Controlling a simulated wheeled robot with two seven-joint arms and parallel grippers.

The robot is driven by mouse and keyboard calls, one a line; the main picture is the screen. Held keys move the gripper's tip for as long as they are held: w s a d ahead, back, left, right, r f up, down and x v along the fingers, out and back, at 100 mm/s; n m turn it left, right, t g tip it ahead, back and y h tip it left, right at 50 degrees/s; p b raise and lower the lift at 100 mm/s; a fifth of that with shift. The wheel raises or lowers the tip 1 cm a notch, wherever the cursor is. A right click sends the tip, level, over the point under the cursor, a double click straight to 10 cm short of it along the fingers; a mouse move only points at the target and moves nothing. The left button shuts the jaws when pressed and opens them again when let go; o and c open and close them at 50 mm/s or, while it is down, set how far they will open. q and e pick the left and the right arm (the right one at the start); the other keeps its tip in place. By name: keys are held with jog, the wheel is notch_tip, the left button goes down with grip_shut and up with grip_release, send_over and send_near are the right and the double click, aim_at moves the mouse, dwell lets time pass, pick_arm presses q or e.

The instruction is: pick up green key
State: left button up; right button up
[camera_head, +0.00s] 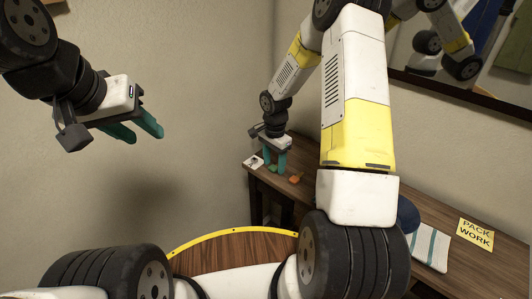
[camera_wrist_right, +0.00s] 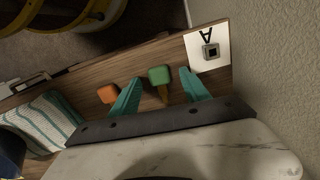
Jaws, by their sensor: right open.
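The green key (camera_wrist_right: 159,75) lies on the wooden desk, with a green head and a brownish shaft pointing back toward my right gripper. In the right wrist view it sits between the two teal fingertips of my right gripper (camera_wrist_right: 160,80), with a gap on each side. My right gripper is open and hangs over the desk's far left end in the head view (camera_head: 275,168), where the green key is hard to make out. My left gripper (camera_head: 143,132) is open and empty in the air at the left, away from the desk.
An orange key (camera_wrist_right: 107,93) lies left of the green one in the wrist view. A white card (camera_wrist_right: 218,64) marked A with a dark square is at the desk's end. A striped cloth (camera_head: 430,247) and a yellow "PACK WORK" note (camera_head: 476,234) lie at the right.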

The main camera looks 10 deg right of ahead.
jog(key=shift+f, duration=0.15)
grip_shut()
dwell(0.4)
